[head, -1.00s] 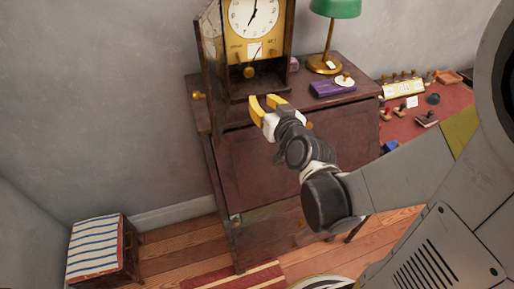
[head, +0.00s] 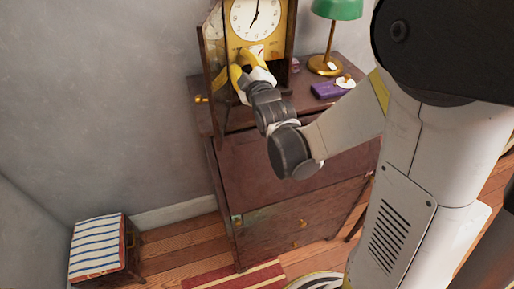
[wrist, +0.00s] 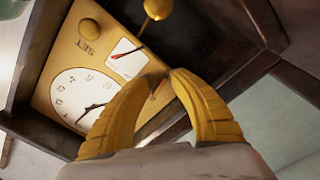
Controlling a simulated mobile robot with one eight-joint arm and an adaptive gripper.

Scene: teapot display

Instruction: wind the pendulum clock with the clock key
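The pendulum clock (head: 289,40) stands on the dark wooden cabinet, its door (head: 214,50) swung open to the left. Its white dial (head: 255,17) also shows in the wrist view (wrist: 80,97). My gripper (head: 241,65) reaches into the open case, its yellow fingers at the lower left of the clock front. In the wrist view its fingertips (wrist: 163,78) are close together around a small brownish piece, seemingly the clock key (wrist: 156,89), mostly hidden by the fingers. I cannot tell whether it sits in a hole. A round fitting marked SET (wrist: 88,28) and the pendulum bob (wrist: 157,9) are near.
A green lamp (head: 337,9) and a purple object (head: 328,90) stand right of the clock on the cabinet top (head: 300,100). The open door closes in the gripper's left side. A striped stool (head: 97,244) stands on the floor at the lower left.

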